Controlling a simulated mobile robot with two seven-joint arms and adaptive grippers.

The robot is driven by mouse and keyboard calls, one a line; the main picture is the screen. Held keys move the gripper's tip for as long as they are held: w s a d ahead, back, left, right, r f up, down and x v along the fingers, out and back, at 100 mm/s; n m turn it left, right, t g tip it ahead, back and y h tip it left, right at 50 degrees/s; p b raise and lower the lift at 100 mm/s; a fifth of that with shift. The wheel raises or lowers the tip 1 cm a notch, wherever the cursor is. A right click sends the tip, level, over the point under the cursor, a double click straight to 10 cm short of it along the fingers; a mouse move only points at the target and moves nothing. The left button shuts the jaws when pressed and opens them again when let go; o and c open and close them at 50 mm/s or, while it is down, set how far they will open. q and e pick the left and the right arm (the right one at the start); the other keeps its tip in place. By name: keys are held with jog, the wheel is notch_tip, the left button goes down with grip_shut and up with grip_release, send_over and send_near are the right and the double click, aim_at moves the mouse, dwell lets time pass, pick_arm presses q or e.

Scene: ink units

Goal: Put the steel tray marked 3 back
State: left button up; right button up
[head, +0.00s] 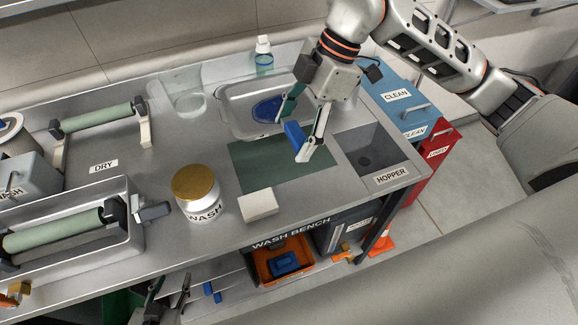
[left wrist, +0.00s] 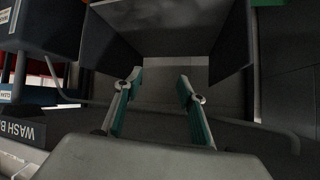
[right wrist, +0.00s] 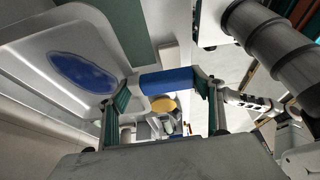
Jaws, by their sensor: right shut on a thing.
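A steel tray (head: 232,121) with a blue ink patch lies at the back of the wash bench; no number 3 is readable on it. In the right wrist view the tray (right wrist: 30,60) is at left. My right gripper (head: 296,128) is over the tray's right side, shut on a blue block (head: 294,136). In the right wrist view, the block (right wrist: 167,80) spans between both fingers beside the tray's rim; I cannot tell whether it is joined to the tray. My left gripper (head: 170,288) is low at the bench front, open and empty in the left wrist view (left wrist: 155,85).
A green mat (head: 270,170), white block (head: 258,204), wash jar (head: 198,194) and bottle (head: 263,55) are on the bench. The hopper (head: 372,150) is at right. Roller racks fill the left. An orange bin (head: 262,266) stands on the shelf below.

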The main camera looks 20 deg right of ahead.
notch_tip(320, 180, down, 10)
jog(key=shift+f+p, duration=0.2)
jog(key=shift+p, duration=0.25)
notch_tip(320, 180, down, 4)
jog(key=shift+f, duration=0.1)
pick_arm(q)
jog(key=shift+s+a+f+g+y, duration=0.15)
jog(key=shift+s+a+f, duration=0.1)
jog(key=shift+a, duration=0.2)
jog(key=shift+s+a+f+g+y, duration=0.15)
jog(key=shift+s+a, duration=0.05)
jog(key=shift+a, duration=0.25)
pick_arm(e)
jog(key=o, duration=1.1)
jog(key=shift+f, duration=0.1)
jog(key=shift+o, duration=0.2)
